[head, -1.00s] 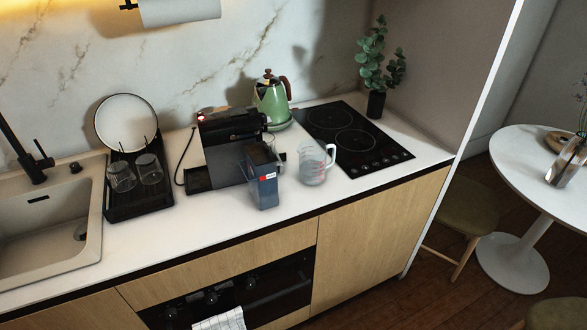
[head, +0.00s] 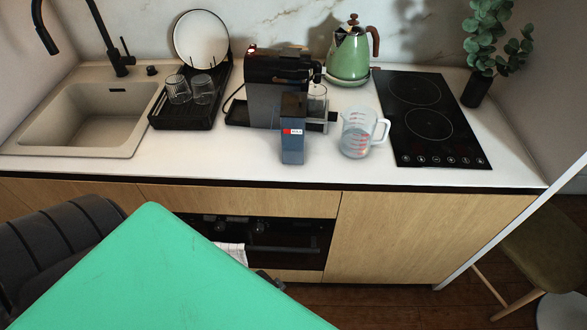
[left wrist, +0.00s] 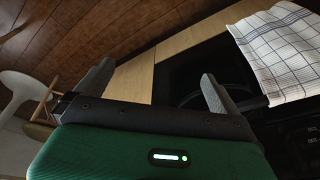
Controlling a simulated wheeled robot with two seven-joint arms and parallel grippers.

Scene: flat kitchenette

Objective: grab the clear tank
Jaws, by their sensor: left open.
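The clear tank (head: 292,142) is a tall, blue-tinted see-through container with a dark upper part and a red-and-white label. It stands upright on the white counter, in front of the dark coffee machine (head: 272,75). My left gripper (left wrist: 157,72) is open in the left wrist view, with nothing between its fingers. It is low by the cabinet fronts, below the counter top and apart from the tank. In the head view my green left arm hides most of it. The tank does not show in the left wrist view. My right gripper is in neither view.
A measuring jug (head: 357,135) stands right of the tank, beside the hob (head: 420,118). A green kettle (head: 350,52) is behind. A dish rack (head: 185,115) and the sink (head: 75,145) are left. A checked towel (left wrist: 280,50) hangs at the oven. The counter's front strip is clear.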

